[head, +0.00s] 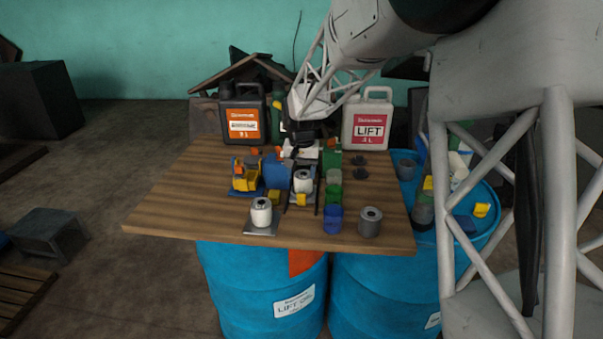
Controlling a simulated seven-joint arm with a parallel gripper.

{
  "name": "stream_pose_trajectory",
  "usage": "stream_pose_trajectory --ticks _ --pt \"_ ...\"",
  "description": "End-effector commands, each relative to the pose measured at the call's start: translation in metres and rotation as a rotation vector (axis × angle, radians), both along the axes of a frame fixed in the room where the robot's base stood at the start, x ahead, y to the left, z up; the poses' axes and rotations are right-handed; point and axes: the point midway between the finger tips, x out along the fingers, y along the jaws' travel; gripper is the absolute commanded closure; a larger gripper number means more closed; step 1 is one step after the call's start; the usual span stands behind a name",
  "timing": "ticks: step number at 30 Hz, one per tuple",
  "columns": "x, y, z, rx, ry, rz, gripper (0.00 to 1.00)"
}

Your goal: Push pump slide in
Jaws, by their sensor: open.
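My gripper (302,207) reaches down over the middle of the wooden table. Its two thin dark fingers are apart, one on each side of a white roller-like part (303,182) with a small yellow block (301,199) at its front. I cannot tell whether the fingers touch them. To the left, a yellow and orange assembly (246,177) stands on a blue base, with a blue upright block (277,171) between it and my gripper. I cannot tell for sure which part is the pump slide. My wrist hides what lies behind the fingers.
On the table (175,205), a white roller on a metal plate (261,213), a blue cup (332,219) and a grey roller (370,221) stand in front. A green cup (333,191) is close right of my gripper. Canisters (243,118) (368,122) stand behind. The table's left is clear.

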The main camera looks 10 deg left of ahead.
Motion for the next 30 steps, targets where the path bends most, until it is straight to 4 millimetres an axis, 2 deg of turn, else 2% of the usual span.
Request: stream_pose_trajectory --ticks 1,5,11,21,25,30 --pt "0.000 0.000 0.000 0.000 0.000 0.000 0.50" --pt "-0.002 0.003 -0.001 0.014 -0.005 -0.008 0.70" --pt "-0.012 0.022 -0.003 0.105 -0.046 -0.067 1.00" --pt "-0.044 0.072 -0.005 0.410 -0.202 -0.369 1.00" --pt "-0.055 0.080 -0.002 0.508 -0.268 -0.519 1.00" --pt "-0.068 0.078 -0.001 0.595 -0.346 -0.712 1.00"
